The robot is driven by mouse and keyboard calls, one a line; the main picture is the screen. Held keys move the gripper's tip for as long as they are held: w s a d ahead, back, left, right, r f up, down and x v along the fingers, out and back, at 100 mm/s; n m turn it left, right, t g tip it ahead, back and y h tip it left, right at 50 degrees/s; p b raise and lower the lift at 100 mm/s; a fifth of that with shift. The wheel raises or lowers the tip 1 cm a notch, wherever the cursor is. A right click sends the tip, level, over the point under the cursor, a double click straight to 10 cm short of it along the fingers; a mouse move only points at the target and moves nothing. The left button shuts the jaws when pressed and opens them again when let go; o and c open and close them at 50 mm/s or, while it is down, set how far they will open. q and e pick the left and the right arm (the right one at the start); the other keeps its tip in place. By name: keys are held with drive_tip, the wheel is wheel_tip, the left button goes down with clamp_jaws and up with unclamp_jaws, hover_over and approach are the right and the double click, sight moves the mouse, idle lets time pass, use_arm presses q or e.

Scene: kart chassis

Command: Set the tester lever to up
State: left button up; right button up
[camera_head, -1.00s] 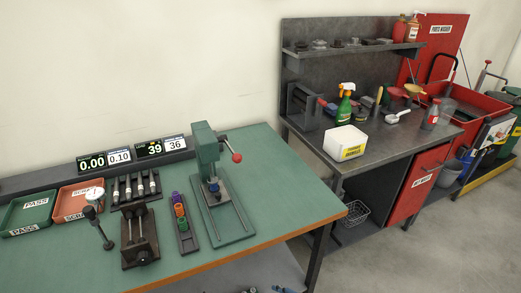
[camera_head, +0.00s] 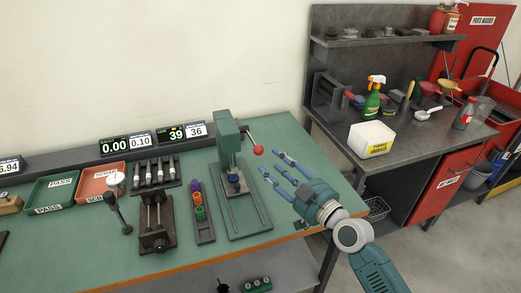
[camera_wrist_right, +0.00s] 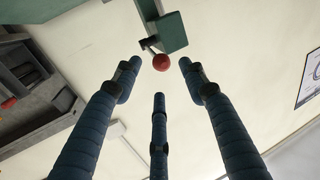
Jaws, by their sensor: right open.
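The tester (camera_head: 229,150) is a green press on a grey-green base on the green table. Its lever (camera_head: 253,142) sticks out to the right of the head and ends in a red ball knob (camera_head: 258,150), which hangs slightly below the pivot. My right gripper (camera_head: 278,167) is open and empty, just right of the tester and below the knob in the head view. In the right wrist view the red knob (camera_wrist_right: 161,62) shows beyond the spread blue fingers (camera_wrist_right: 158,85), not touching them. My left gripper is not in view.
On the table left of the tester stand a rack of coloured parts (camera_head: 203,222), a dial gauge stand (camera_head: 117,203) and green (camera_head: 50,190) and red (camera_head: 98,184) trays. A dark workbench (camera_head: 400,147) stands to the right, with a gap between.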

sight(261, 154)
drive_tip(key=x, duration=0.8)
drive_tip(key=shift+p, duration=0.4)
drive_tip(key=shift+f, duration=0.1)
drive_tip(key=shift+c, duration=0.3)
